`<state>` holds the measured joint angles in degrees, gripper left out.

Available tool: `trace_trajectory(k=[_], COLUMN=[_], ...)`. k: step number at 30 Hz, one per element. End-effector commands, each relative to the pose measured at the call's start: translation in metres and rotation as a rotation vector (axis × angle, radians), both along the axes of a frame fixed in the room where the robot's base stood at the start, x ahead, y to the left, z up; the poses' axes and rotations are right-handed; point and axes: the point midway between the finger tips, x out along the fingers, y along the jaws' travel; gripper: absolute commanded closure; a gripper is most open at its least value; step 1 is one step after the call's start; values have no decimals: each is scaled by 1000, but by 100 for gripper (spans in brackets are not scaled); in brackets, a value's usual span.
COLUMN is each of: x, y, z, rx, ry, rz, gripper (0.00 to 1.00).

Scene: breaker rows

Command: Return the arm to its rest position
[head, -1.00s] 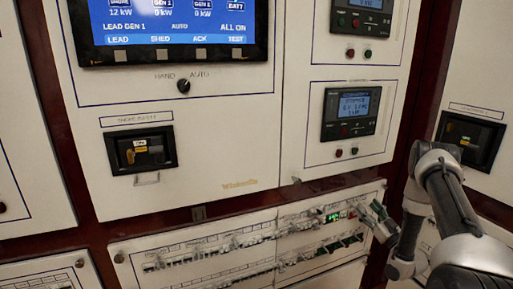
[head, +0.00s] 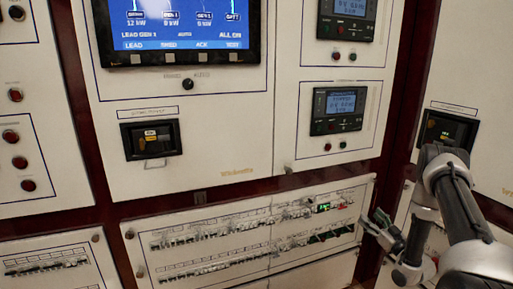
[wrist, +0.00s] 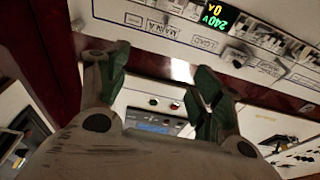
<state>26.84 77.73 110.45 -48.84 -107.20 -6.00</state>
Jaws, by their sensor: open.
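My gripper (head: 384,226) is at the right in the head view, in front of the right end of the breaker panel (head: 160,222). My arm, grey and black, comes in from the right edge and folds down to it. In the wrist view my gripper (wrist: 158,85) shows two greenish fingers spread apart, with nothing between them. The breaker panel (wrist: 150,22) fills the top of the wrist view, with a lit 240 V meter (wrist: 213,15). The fingers appear apart from the panel.
Above the breaker rows are a blue screen (head: 180,25), two small meter units and a black breaker (head: 151,139). Another black breaker (head: 447,135) sits behind my arm at the right. A dark red frame (head: 90,130) runs between the panels.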

Motion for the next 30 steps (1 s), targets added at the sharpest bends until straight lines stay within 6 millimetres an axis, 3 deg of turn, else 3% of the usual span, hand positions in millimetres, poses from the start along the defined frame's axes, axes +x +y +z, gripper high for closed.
trace_trajectory(k=[5, 10, 15, 19, 23, 26, 30], x=[1, -8, -36, -68, -109, -145, -193], y=[0, -3, -14, -37, -62, -71, -65], z=[-32, -83, -139, -156, -126, -77, 2], rx=[-40, -93, -160, -236, -313, -342, -347], ry=[130, 341, 631, 921, 1230, 1432, 1636], rz=[-9, -27, -64, -119, -198, -263, -334], gripper=[34, 34, 34, 34, 34, 34, 34])
